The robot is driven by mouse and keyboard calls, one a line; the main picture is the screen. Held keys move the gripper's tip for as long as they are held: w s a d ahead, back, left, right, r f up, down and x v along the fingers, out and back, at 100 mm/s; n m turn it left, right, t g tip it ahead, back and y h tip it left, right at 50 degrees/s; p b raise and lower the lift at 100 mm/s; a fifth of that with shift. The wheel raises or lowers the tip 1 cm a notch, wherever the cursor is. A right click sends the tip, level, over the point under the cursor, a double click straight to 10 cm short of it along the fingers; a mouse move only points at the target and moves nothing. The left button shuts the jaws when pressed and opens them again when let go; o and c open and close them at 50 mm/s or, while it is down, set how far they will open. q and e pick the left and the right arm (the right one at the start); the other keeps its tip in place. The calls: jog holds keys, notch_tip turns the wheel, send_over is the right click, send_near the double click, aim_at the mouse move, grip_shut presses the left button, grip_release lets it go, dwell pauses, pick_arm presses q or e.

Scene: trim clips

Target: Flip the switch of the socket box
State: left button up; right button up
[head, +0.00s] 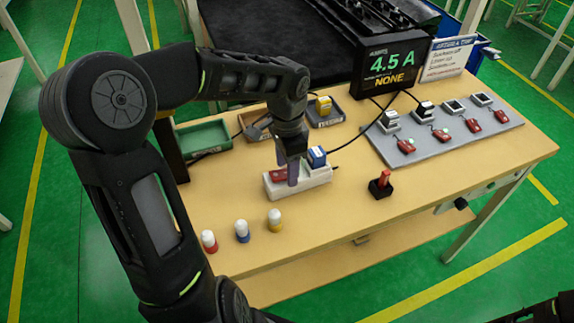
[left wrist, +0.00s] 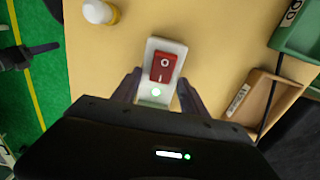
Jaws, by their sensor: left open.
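The white socket box (head: 318,180) lies on the wooden table, with a red rocker switch (head: 278,175) at its left end and a blue plug (head: 316,156) at its right end. My left gripper (head: 288,172) is open and points down over the switch end. In the left wrist view its fingers (left wrist: 160,88) stand on both sides of the box; contact cannot be told.
Red, blue and yellow capped pegs (head: 242,231) stand at the front left. A red-handled item (head: 380,184) stands right of the box. The front middle is clear.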

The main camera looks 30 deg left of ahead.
pick_arm(q)
grip_shut()
dwell(0.4)
